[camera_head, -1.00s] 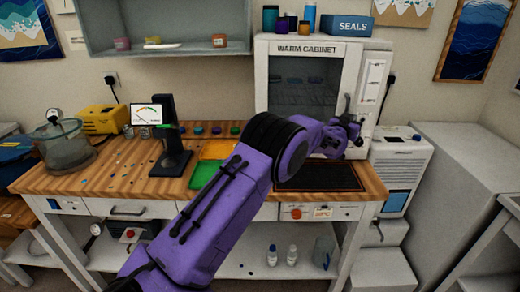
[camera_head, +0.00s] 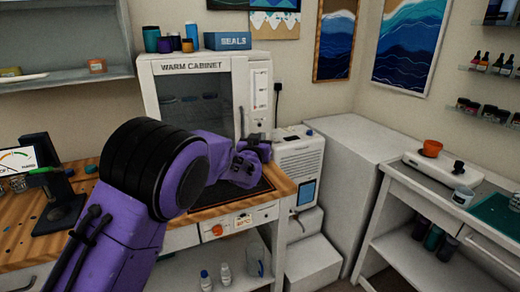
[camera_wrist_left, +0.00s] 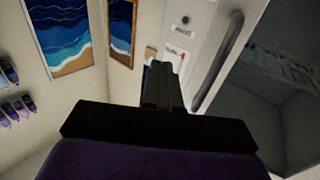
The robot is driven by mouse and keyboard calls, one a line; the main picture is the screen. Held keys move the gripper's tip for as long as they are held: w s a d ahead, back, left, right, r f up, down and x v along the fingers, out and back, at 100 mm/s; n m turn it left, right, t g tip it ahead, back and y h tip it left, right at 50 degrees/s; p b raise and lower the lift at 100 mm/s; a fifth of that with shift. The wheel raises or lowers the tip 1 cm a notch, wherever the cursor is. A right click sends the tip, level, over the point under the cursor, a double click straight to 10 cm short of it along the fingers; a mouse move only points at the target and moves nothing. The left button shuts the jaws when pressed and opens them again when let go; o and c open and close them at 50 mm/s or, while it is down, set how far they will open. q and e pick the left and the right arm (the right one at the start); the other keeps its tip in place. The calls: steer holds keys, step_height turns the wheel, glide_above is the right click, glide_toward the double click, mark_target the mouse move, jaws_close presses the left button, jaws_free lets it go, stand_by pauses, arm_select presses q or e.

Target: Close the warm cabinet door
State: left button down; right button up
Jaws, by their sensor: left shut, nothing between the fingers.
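The warm cabinet (camera_head: 186,66) stands on the back of the wooden bench. Its glass door (camera_head: 190,105) looks flush with the front or nearly so; I cannot tell whether a small gap remains. The upright handle (camera_head: 242,122) is at the door's right edge. My left gripper (camera_head: 262,142) is in front of the cabinet's lower right side, close to the handle. In the left wrist view its fingers (camera_wrist_left: 163,82) are together and empty, with the handle (camera_wrist_left: 216,65) just to their right and apart in the picture. My arm hides the cabinet's lower front. My right gripper is out of view.
A dark mat (camera_head: 225,196) lies on the bench before the cabinet. A white unit (camera_head: 298,165) stands right of the bench, beside a large grey box (camera_head: 335,170). A side table (camera_head: 420,182) with a scale and cups stands at the right.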

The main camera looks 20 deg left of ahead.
arm_select(q)
steer(key=s+a+f+m+h+p, duration=0.2)
steer(key=s+m, duration=0.5)
steer(key=m, duration=0.3)
steer(key=s+a+f+m+h+p, duration=0.1)
steer(key=s+a+f+m+p, duration=0.15)
steer(key=s+m, duration=0.65)
steer(key=w+a+m+p, duration=0.1)
steer(key=w+p, duration=0.5)
steer(key=w, duration=0.8)
steer(key=shift+w+a+f, duration=0.25)
steer(key=shift+a, duration=0.1)
